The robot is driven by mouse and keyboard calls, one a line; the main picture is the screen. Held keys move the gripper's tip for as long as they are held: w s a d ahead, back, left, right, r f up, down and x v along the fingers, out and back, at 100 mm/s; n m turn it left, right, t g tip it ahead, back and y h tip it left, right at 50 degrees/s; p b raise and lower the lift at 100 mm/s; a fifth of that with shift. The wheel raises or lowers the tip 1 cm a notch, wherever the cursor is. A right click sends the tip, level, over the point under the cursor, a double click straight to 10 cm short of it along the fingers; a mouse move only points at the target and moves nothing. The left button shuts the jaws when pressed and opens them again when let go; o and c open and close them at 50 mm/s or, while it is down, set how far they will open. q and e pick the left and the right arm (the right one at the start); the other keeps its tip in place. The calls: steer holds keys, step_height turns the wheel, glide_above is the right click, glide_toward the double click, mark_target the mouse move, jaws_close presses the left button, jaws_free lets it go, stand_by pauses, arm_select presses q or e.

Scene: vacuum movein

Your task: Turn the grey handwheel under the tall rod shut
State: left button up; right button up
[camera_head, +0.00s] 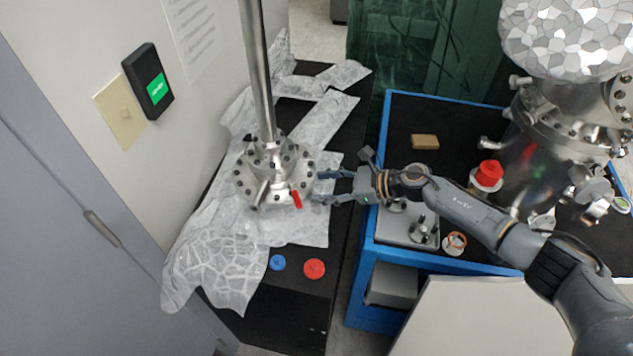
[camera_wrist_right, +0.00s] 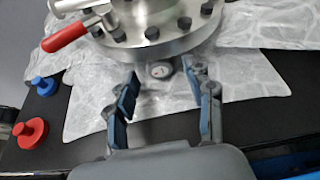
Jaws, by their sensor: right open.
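The tall rod (camera_head: 257,70) stands upright on a bolted metal flange assembly (camera_head: 268,165). In the right wrist view, a small round grey part (camera_wrist_right: 161,70) shows just below the flange rim (camera_wrist_right: 165,38); it looks like the handwheel. My right gripper (camera_head: 322,186) reaches in from the right, close to the assembly's right side. Its blue-padded fingers (camera_wrist_right: 160,92) are open, with the grey part beyond and between their tips. I cannot tell whether they touch it. In the head view I cannot make the handwheel out clearly. My left gripper is out of view.
A red lever (camera_head: 297,199) sticks out at the assembly's front. A blue cap (camera_head: 277,262) and a red cap (camera_head: 314,268) lie in front. Crumpled white wrap (camera_head: 215,255) covers much of the black bench (camera_head: 270,310). A blue-framed cart (camera_head: 365,240) stands right of it.

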steer(key=shift+x, duration=0.9)
steer(key=shift+a+f, duration=0.1)
steer(key=shift+a, duration=0.15)
jaws_close()
steer(key=shift+w+f+m+g+b, duration=0.1)
steer(key=shift+f+m+g+b, duration=0.2)
steer(key=shift+b, duration=0.6)
steer(key=shift+r+m+b, duration=0.1)
steer(key=shift+m+b, duration=0.3)
steer(key=shift+r+g+y, duration=0.2)
steer(key=shift+g+y, duration=0.1)
steer(key=shift+m, duration=0.3)
